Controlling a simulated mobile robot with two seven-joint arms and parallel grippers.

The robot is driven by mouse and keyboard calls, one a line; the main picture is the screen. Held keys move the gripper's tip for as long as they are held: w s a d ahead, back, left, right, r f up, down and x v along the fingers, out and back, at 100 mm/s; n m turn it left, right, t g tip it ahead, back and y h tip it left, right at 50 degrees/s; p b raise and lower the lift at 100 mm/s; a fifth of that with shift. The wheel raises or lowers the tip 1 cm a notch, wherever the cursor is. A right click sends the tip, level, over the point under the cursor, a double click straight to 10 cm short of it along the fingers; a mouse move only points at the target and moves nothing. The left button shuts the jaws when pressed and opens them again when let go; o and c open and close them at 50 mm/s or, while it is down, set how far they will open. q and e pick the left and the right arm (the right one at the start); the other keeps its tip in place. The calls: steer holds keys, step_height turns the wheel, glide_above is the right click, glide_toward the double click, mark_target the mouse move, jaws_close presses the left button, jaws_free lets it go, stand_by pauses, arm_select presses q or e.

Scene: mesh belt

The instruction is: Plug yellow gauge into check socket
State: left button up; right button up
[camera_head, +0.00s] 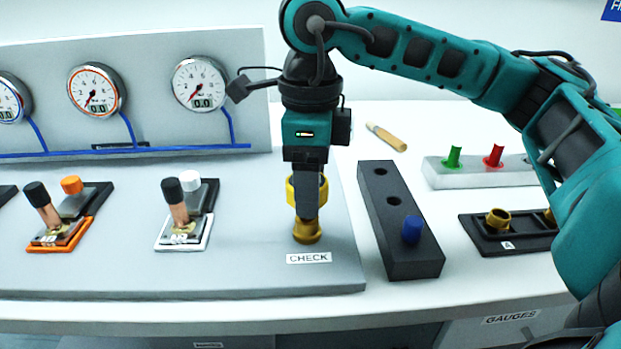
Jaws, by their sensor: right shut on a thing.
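The yellow gauge (294,192) is in my right gripper (308,208), which points straight down over the board. The gripper is shut on the gauge, and its fingers hide much of it. The check socket (307,232) is a brass-yellow fitting just behind the white CHECK label (309,258) on the grey board. The gripper's tips are right above or at the socket; I cannot tell whether the gauge is seated in it. My left gripper is not in view.
A black block (385,200) with holes holds a blue plug (412,229) to the right. Beyond it are a black tray (490,240) marked A and a white rack (470,170) with green and red pegs. Lever valves (182,226) stand left. A wooden-handled tool (387,138) lies behind.

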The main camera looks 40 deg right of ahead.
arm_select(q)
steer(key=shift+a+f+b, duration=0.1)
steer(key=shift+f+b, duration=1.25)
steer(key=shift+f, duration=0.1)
arm_select(e)
steer(key=shift+f, duration=1.55)
steer(key=o, duration=1.2)
step_height(320, 180, up, 2)
steer(key=shift+r+p, duration=0.1)
steer(key=shift+p, duration=0.25)
step_height(320, 180, up, 10)
steer(key=p, duration=0.3)
steer(key=shift+r, duration=0.45)
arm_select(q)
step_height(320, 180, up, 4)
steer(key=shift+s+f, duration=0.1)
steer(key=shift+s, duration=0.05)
